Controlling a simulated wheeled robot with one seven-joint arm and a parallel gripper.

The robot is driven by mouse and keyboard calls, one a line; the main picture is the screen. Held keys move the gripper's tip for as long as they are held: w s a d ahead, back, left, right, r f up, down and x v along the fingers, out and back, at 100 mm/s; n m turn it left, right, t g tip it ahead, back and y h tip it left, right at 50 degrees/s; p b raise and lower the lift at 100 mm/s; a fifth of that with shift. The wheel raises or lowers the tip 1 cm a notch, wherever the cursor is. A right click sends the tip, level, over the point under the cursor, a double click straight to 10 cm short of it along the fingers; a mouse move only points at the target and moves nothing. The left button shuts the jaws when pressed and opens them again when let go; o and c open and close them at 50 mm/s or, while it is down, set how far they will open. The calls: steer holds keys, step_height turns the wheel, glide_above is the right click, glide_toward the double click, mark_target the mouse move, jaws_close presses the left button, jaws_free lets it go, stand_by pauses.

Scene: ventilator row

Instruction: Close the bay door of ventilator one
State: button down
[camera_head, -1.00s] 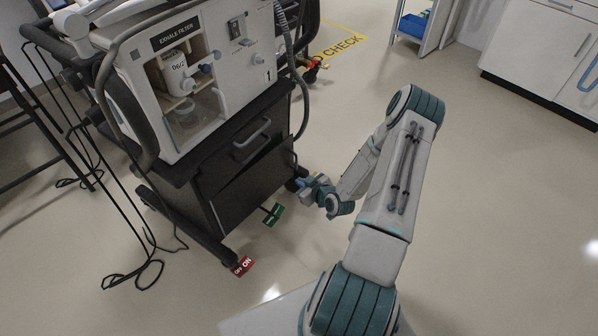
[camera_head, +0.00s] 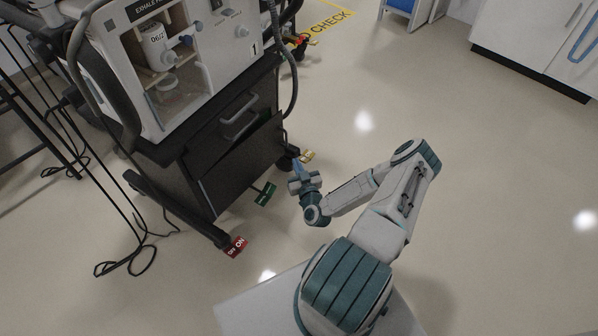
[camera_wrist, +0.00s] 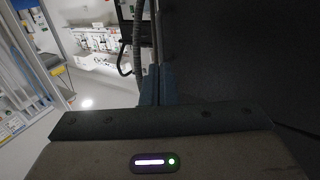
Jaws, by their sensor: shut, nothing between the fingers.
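Ventilator one (camera_head: 215,45), with a "1" on its white front, stands on a dark cart at the upper left of the head view. The bay door looks to be the dark lower panel (camera_head: 240,168) on the cart's front. It stands at an angle to the front, with a dark gap above its top edge, so it appears ajar. My gripper (camera_head: 298,170) is shut and empty, low by the panel's right edge. In the wrist view its blue fingers (camera_wrist: 157,86) are together, beside a large dark surface on the right, likely the panel (camera_wrist: 235,55). Contact cannot be told.
A drawer handle (camera_head: 239,117) is above the panel. A green pedal tag (camera_head: 265,193), a red ON/OFF tag (camera_head: 235,246) and a yellow tag (camera_head: 307,156) sit near the floor. Cables hang at left. Floor on the right is clear up to white cabinets (camera_head: 530,45).

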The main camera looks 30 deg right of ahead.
steer(key=b, duration=0.3)
glide_toward(279, 137)
steer(key=w+d, duration=0.1)
steer(key=w, duration=0.1)
steer(key=w+d, duration=0.2)
steer(key=shift+f, duration=0.15)
steer(key=shift+s, duration=0.1)
steer(key=w+y+b, duration=0.1)
steer(key=w, duration=0.1)
steer(key=w+a+n+y+b, duration=0.1)
steer(key=w, duration=0.1)
steer(key=shift+a+f, duration=0.15)
steer(key=shift+w+r+n, duration=0.25)
steer(key=shift+r+n, duration=0.05)
steer(key=shift+w+a, duration=0.15)
